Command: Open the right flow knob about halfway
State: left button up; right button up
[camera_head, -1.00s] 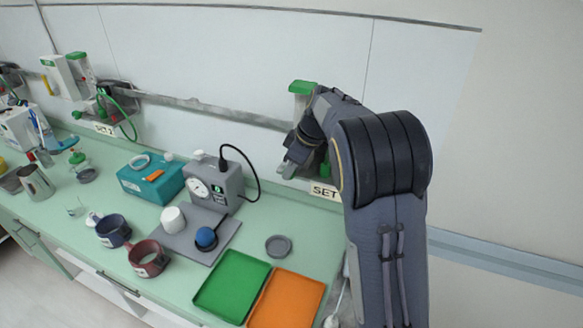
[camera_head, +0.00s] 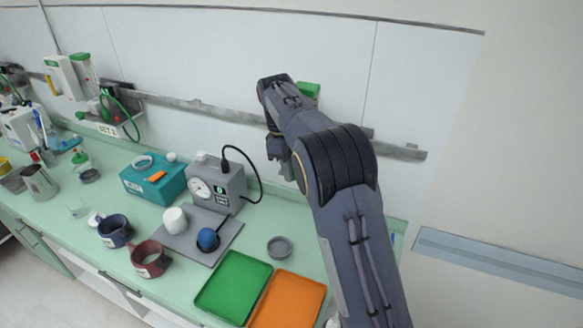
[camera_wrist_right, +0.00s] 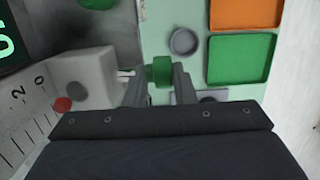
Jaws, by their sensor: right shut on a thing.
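The green flow knob (camera_wrist_right: 160,70) shows in the right wrist view, on a short pale stem beside a light grey block (camera_wrist_right: 88,72). My right gripper (camera_wrist_right: 160,84) is shut on it, one finger on each side. A flow scale (camera_wrist_right: 30,118) with the marks 0 and 2 stands at the left, with a red ball (camera_wrist_right: 62,104) near its low end. In the head view my right arm hides most of this flow set; its green top (camera_head: 308,90) shows behind the arm. The right gripper (camera_head: 279,160) is largely hidden there. My left gripper is not in view.
A wall rail (camera_head: 200,105) runs behind. On the bench are a grey device with a dial (camera_head: 222,180), a teal box (camera_head: 150,184), a small grey dish (camera_head: 279,246), a green tray (camera_head: 232,286) and an orange tray (camera_head: 287,300). Another flow set (camera_head: 90,90) hangs at the left.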

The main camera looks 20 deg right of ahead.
jog(key=shift+s+a+f+g, duration=0.1)
jog(key=shift+a+f+g, duration=0.15)
jog(key=shift+g, duration=0.05)
jog(key=o, duration=0.9)
jog(key=shift+r, duration=0.1)
jog(key=shift+c, duration=0.2)
jog(key=shift+r+h, duration=0.1)
jog(key=shift+h, duration=0.2)
jog(key=shift+r, duration=0.3)
jog(key=v, duration=0.7)
